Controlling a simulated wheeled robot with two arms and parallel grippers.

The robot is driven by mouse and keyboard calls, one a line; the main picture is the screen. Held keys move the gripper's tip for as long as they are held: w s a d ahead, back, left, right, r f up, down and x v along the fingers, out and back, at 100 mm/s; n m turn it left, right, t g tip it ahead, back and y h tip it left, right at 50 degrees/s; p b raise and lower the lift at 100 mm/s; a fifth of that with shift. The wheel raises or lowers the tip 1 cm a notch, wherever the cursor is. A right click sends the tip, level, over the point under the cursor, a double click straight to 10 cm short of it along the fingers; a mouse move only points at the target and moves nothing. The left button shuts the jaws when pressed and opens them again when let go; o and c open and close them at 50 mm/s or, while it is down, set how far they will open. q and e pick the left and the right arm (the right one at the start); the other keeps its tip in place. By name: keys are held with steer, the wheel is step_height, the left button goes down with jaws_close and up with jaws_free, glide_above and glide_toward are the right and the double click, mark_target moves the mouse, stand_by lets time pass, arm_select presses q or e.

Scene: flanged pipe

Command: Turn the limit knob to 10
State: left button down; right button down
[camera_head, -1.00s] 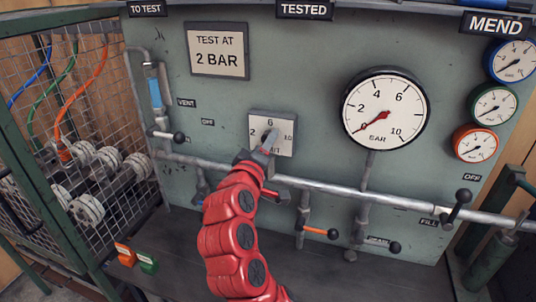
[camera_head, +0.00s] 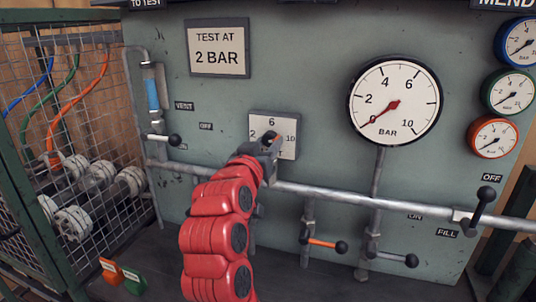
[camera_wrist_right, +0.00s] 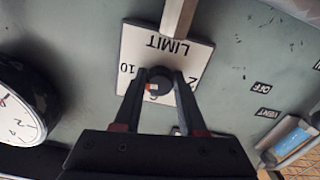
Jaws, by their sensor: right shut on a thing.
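The limit knob is a small dark round knob (camera_wrist_right: 160,78) with an orange and white mark, on a white LIMIT plate (camera_head: 289,150) marked 2, 6 and 10. In the right wrist view the plate (camera_wrist_right: 128,55) appears upside down, and the mark sits on the knob's lower left side, towards the 6 and 10 side. My right gripper (camera_head: 269,144) is at the plate and hides part of it. In the wrist view its two fingers (camera_wrist_right: 158,76) are on either side of the knob, shut on it. My left gripper is not in view.
A horizontal pipe (camera_head: 350,194) runs just below the plate. Several valve levers hang around it, including an orange one (camera_head: 322,242). A large BAR gauge (camera_head: 395,103) is to the right, reading near 0. A wire cage (camera_head: 100,120) stands at the left.

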steer(key=shift+f+m+b, duration=0.1)
steer(key=shift+m+b, duration=0.45)
steer(key=shift+m, duration=0.35)
steer(key=shift+c, duration=2.4)
jaws_free()
steer(key=shift+s+a, duration=0.1)
steer(key=p+v, duration=0.3)
steer(key=v, duration=1.4)
